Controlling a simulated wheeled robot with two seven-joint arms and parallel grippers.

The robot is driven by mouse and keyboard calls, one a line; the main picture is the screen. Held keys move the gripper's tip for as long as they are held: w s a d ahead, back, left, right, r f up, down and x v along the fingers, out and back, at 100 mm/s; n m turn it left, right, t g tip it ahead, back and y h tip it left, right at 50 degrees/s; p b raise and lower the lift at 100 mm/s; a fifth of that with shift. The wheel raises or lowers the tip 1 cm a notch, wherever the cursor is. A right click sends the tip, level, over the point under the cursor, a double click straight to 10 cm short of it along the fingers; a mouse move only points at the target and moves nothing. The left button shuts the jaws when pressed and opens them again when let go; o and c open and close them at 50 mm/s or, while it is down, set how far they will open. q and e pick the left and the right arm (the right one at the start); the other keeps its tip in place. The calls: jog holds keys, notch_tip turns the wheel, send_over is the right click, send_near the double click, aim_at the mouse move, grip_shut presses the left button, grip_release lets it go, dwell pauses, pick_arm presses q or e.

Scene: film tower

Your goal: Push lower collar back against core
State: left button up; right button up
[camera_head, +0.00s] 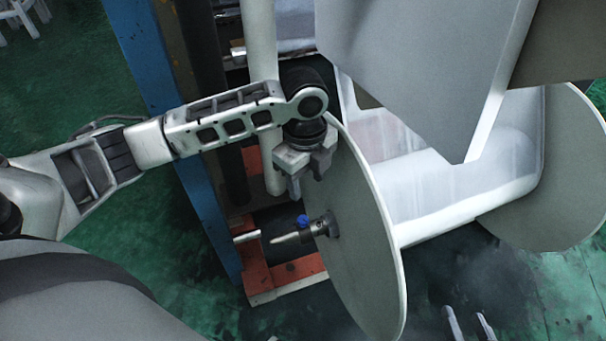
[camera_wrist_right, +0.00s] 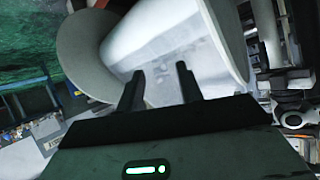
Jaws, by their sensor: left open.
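A dark collar (camera_head: 318,228) with a blue knob (camera_head: 303,220) sits on the pale-tipped shaft at the left face of a large grey disc (camera_head: 365,235). It looks close to the disc, but I cannot tell whether it touches. The white film roll (camera_head: 450,185) lies between this disc and another (camera_head: 570,180); its core is hidden. My left gripper (camera_head: 305,174) is open above the collar, beside the disc's upper left edge. My right gripper (camera_head: 470,326) shows at the bottom right; in the right wrist view (camera_wrist_right: 160,82) its fingers are apart before the film roll (camera_wrist_right: 165,45).
A blue post (camera_head: 165,100) and dark and pale vertical bars stand behind my left arm. An orange and white base part (camera_head: 285,280) lies beneath the shaft. A large grey panel (camera_head: 410,60) overhangs the roll. Green floor (camera_head: 180,285) is open at the lower left.

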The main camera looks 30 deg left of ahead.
pick_arm(q)
jog(key=b, duration=0.2)
send_over(304, 219)
notch_tip(304, 219, down, 7)
jog(key=shift+s+a+f, duration=0.1)
jog(key=shift+s+f, duration=0.05)
jog(key=shift+f, duration=0.05)
notch_tip(304, 219, down, 7)
jog(key=shift+r+b, duration=0.1)
jog(key=shift+b, duration=0.9)
jog(key=shift+f, duration=0.55)
pick_arm(e)
notch_tip(304, 219, down, 7)
jog(key=a+g, duration=0.1)
jog(key=shift+w+a, duration=0.2)
jog(key=shift+r, duration=0.15)
pick_arm(q)
grip_shut()
pick_arm(e)
jog(key=shift+r+y, duration=0.15)
jog(key=shift+y, duration=0.15)
